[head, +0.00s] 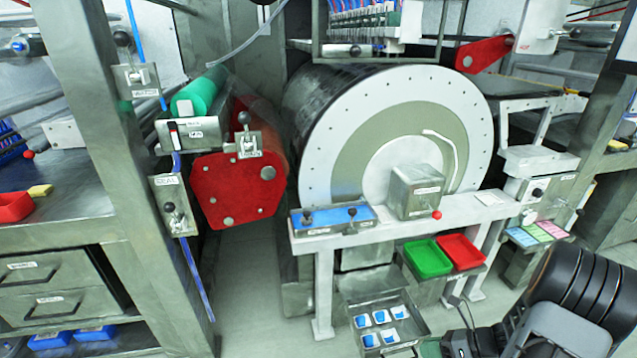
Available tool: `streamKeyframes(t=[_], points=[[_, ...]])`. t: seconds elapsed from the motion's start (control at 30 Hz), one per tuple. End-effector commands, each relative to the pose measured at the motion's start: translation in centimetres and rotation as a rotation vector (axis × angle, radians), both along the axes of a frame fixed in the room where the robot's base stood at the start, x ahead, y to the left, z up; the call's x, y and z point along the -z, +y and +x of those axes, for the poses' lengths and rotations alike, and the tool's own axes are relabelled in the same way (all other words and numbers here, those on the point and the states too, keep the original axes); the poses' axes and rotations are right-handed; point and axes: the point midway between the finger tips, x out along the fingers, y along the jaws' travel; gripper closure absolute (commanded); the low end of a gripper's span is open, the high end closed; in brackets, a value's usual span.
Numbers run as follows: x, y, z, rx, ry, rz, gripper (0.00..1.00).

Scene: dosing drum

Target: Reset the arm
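My arm shows in the lower right of the head view as a thick black ribbed link, folded close to my body. A dark end part of it runs left along the bottom edge and is cut off there. I cannot make out two fingertips, so I cannot tell whether my gripper is open or shut. No object is seen held. The large drum (340,125) with its white and olive face stands in the middle, behind a white bench (385,232).
An open grey drawer or tray (407,318) with blue-and-white packets stands low in front of the bench. Green (428,258) and red (461,252) trays sit beside it. A red roller end plate (236,190) and a steel post (125,150) stand left. Floor shows between.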

Motion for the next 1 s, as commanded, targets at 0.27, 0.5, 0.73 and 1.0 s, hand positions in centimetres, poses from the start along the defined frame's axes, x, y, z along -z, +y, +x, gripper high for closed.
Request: streamKeyframes(t=[0.27, 0.5, 0.73, 1.0], points=[[-18.3, 6.6, -0.9, -0.926, -0.539, -0.516, 0.77], [-29.6, 10.0, -2.7, -1.654, -0.964, -0.839, 0.77], [-36.1, 11.5, -3.9, -2.098, -1.207, -1.032, 0.77], [-38.1, 12.1, -4.4, -2.269, -1.288, -1.109, 0.77]])
